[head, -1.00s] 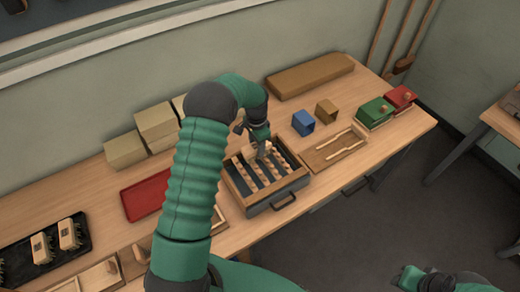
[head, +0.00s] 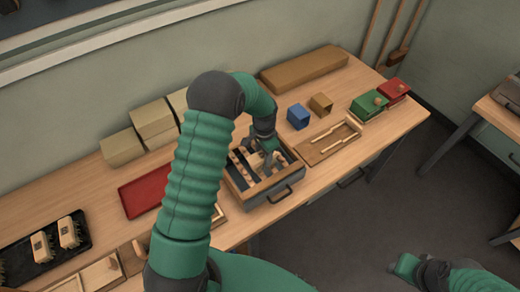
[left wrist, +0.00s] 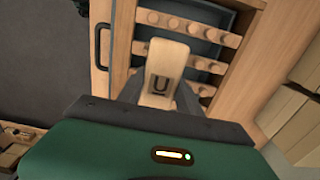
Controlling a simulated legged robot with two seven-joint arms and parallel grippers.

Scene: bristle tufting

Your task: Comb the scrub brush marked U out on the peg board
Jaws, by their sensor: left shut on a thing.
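The peg board (head: 237,189) is a drawer-like box with rows of light pegs, near the middle of the table. My left gripper (head: 268,158) reaches down over it from above and is shut on the scrub brush. In the left wrist view the brush (left wrist: 161,66) is a pale wooden block marked U, held between the fingers. Peg rows (left wrist: 190,24) lie beyond and beside it. The brush's bristles are hidden, so I cannot tell whether they touch the pegs.
A blue cup (head: 298,116) and a brown block (head: 320,104) stand behind a wooden tray (head: 313,156). Green (head: 368,106) and red (head: 394,90) boxes stand at the right. A red tray (head: 140,197) and a black tray with brushes (head: 82,249) lie left.

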